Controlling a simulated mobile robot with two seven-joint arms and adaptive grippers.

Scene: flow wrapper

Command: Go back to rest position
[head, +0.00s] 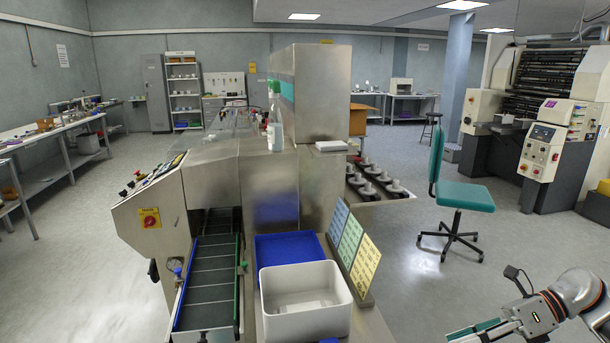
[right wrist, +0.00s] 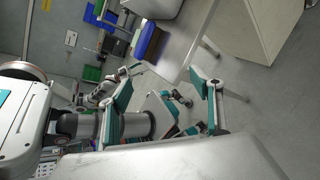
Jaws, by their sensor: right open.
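My right arm comes in at the lower right of the head view, over open floor. Its gripper (head: 478,331) is partly cut off by the bottom edge. In the right wrist view the two teal-padded fingers of this gripper (right wrist: 160,104) stand wide apart, with nothing held between them. No clear left arm or left gripper shows in the head view. In the right wrist view, robot arm links (right wrist: 103,93) show beyond the fingers, but I cannot make out the left gripper's jaws.
The flow wrapper (head: 270,185) with its conveyor (head: 212,275) stands at centre left. A white bin (head: 345,300) and a blue tray (head: 290,246) sit at its front. A teal chair (head: 464,195) and a printing machine (head: 545,135) stand right. Floor between is free.

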